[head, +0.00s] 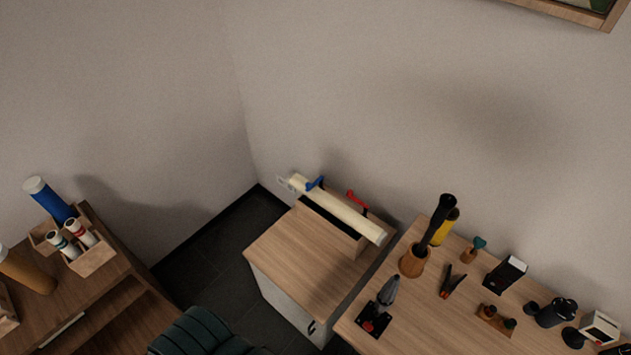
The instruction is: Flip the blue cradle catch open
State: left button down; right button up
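The blue cradle catch (315,183) sits near the left end of a wooden cradle (345,238) on a small cabinet. A long cream tube (345,213) lies in the cradle, slanting down to the right. The blue catch appears to reach over the tube; its exact position is too small to tell. A red catch (357,199) is farther right along the same cradle. Neither of my grippers is in view.
The cabinet top (290,255) in front of the cradle is bare. A table (415,325) at right holds a cup (413,261) with dark and yellow tubes and several small items. A shelf unit (105,280) with rolls stands left. A dark green padded object (190,332) is at the bottom.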

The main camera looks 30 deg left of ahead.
aim_at(309, 185)
jog(key=k+u, duration=0.15)
jog(key=k, duration=0.5)
jog(key=u, duration=1.75)
jog(key=i+l, duration=0.15)
jog(key=i, duration=0.15)
jog(key=i+l, duration=0.15)
jog(key=i, duration=0.2)
jog(key=j+u, duration=0.05)
